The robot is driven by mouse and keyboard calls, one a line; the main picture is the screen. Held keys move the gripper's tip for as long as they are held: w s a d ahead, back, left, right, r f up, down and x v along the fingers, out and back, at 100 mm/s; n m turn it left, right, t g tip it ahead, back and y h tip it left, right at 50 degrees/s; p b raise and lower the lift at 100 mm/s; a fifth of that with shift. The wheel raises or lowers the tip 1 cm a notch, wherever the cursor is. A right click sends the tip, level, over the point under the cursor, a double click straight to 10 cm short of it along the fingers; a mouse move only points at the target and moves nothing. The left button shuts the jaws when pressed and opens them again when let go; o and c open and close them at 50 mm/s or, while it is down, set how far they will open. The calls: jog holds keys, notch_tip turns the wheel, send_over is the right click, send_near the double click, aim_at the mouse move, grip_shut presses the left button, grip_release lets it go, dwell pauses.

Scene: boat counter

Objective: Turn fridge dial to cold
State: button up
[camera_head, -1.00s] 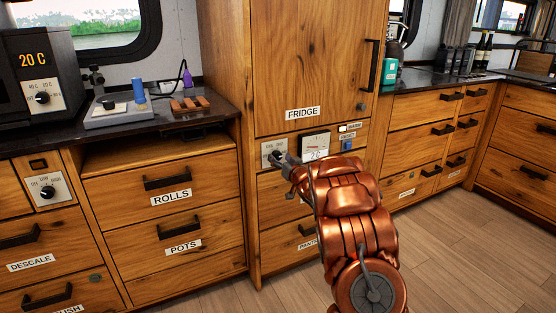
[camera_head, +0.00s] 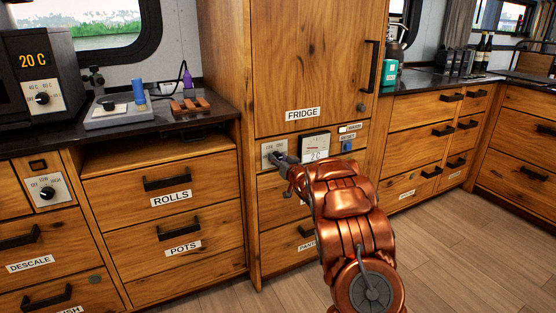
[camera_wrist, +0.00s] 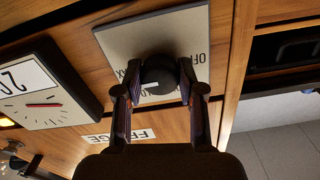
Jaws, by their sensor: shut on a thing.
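The fridge dial is a round black knob (camera_wrist: 159,76) on a pale square plate (camera_wrist: 196,30) in the wrist view. In the head view the plate (camera_head: 268,147) sits below the FRIDGE label (camera_head: 302,114), on the wooden cabinet front. My gripper (camera_wrist: 157,88) has a finger on each side of the knob and is shut on it. A short white mark shows on the knob. The plate's lettering is upside down and partly hidden by the knob and fingers. In the head view my gripper (camera_head: 280,158) covers most of the dial.
A square gauge (camera_head: 315,147) with a red needle and a reading of about 2 C is right of the dial; it also shows in the wrist view (camera_wrist: 42,88). A blue switch (camera_head: 347,146) is farther right. Drawers lie below. The wooden floor is clear.

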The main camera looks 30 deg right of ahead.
jog(key=shift+c, duration=0.8)
jog(key=shift+n, duration=0.3)
jog(key=n+b, duration=0.1)
jog(key=n, duration=0.3)
jog(key=shift+f+b, duration=0.1)
jog(key=shift+b, duration=0.3)
jog(key=n+b, duration=0.3)
jog(key=n, duration=0.4)
jog(key=shift+d+b, duration=0.1)
jog(key=shift+b, duration=0.3)
jog(key=o, duration=1.1)
jog(key=shift+o, duration=0.2)
